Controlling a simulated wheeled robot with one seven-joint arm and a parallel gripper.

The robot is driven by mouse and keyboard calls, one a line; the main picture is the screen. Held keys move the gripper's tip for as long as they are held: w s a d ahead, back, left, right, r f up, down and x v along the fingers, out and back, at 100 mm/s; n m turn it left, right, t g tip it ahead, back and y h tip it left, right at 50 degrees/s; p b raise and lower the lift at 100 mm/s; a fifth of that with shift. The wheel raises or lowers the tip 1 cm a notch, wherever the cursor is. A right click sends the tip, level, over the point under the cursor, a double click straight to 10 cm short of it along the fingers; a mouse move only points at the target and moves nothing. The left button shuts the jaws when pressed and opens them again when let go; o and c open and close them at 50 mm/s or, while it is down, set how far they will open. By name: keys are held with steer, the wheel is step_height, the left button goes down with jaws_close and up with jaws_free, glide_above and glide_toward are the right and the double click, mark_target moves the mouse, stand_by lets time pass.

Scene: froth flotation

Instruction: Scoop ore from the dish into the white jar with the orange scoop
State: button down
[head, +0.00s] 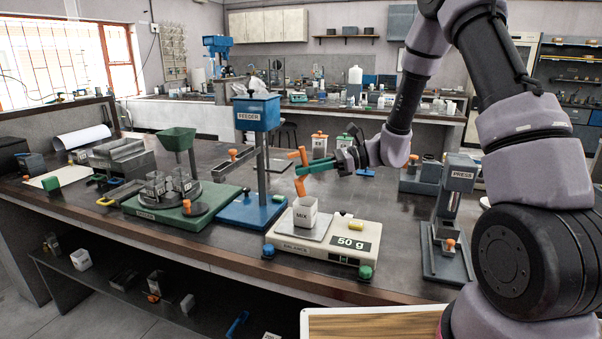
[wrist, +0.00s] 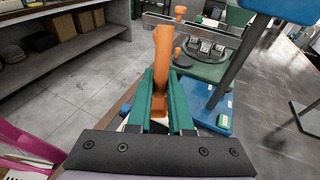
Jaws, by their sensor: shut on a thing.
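My gripper (head: 304,170), with green fingers, is shut on the orange scoop (head: 300,186). It holds the scoop roughly upright, with its lower end just above the white jar marked MIX (head: 304,217). I cannot tell whether the scoop touches the jar's rim or holds any ore. The jar stands upright on the balance (head: 285,247), whose panel reads 50 g. In the wrist view the orange scoop (wrist: 163,58) stands between the green fingers (wrist: 163,100). I cannot make out a dish of ore for certain in either view.
The blue feeder (head: 257,112) stands close to the left of my gripper. A green-based device (head: 168,218) with glass beakers is further left. The grey press (head: 458,180) is at right.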

steer(key=shift+r, duration=0.15)
stand_by(0.3)
steer(key=shift+r, duration=1.65)
